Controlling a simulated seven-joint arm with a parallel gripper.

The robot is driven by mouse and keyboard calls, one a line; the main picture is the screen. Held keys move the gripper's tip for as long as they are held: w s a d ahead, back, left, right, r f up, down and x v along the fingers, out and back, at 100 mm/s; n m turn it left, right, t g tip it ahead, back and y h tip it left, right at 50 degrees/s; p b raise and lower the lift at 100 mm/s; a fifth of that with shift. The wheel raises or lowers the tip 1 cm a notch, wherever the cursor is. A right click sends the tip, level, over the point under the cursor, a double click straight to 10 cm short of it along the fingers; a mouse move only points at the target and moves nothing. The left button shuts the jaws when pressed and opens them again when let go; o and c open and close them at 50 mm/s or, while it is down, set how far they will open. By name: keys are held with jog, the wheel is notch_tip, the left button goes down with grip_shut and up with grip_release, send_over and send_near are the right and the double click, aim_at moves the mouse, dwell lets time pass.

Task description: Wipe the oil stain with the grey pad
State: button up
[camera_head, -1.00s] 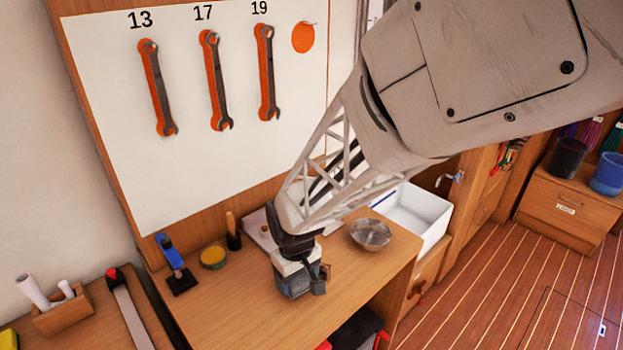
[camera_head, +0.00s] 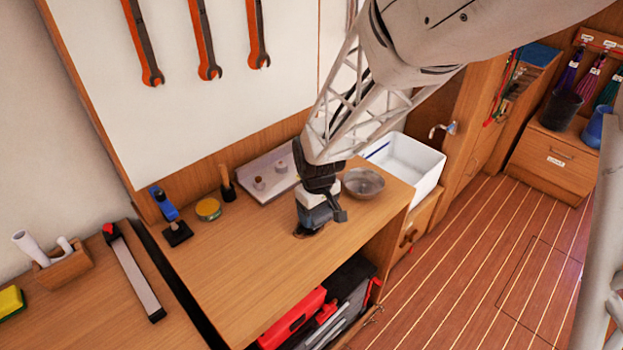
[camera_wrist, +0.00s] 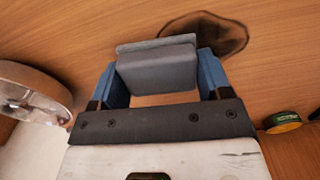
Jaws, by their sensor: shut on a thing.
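The grey pad (camera_wrist: 157,70) is a block held between the blue fingers of my gripper (camera_wrist: 158,76) in the wrist view. In the head view my gripper (camera_head: 320,211) is low over the wooden bench top, pointing down. The oil stain (camera_wrist: 208,36) is a dark brown patch on the wood. In the wrist view it lies just beyond the pad, up and to the right, and the pad hides part of its edge. In the head view a dark bit of the stain (camera_head: 305,232) shows at the gripper's lower left. I cannot tell whether the pad touches the wood.
A glass bowl (camera_head: 363,183) stands close to the right of my gripper. A yellow tin (camera_head: 208,209), a blue-handled tool (camera_head: 170,216) and a white tray (camera_head: 262,180) stand to the left and behind. A white sink (camera_head: 410,160) is at the right. The bench front is clear.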

aim_at(294, 232)
jog(key=shift+w+d, duration=0.85)
jog(key=shift+c, duration=0.4)
jog(key=shift+s+a, duration=3.85)
jog(key=shift+w, duration=0.4)
jog(key=shift+w+d, duration=3.7)
jog(key=shift+s+a, duration=0.85)
jog(key=shift+s+a+r, duration=0.15)
jog(key=shift+s+a, duration=0.05)
jog(key=shift+s+a+r, duration=0.15)
jog(key=shift+s+a, duration=0.4)
jog(key=shift+s+a+f, duration=0.15)
jog(key=shift+s+a, duration=0.65)
jog(key=shift+a, duration=0.05)
jog(key=shift+s+a+f, duration=0.1)
jog(key=shift+s+a, duration=0.7)
jog(key=shift+s+a+r, duration=0.1)
jog(key=shift+s+a, duration=0.1)
jog(key=shift+s, duration=0.05)
jog(key=shift+s+a+r, duration=0.2)
jog(key=shift+r, duration=0.5)
jog(key=shift+s+a+r, duration=0.2)
jog(key=shift+r, duration=3.2)
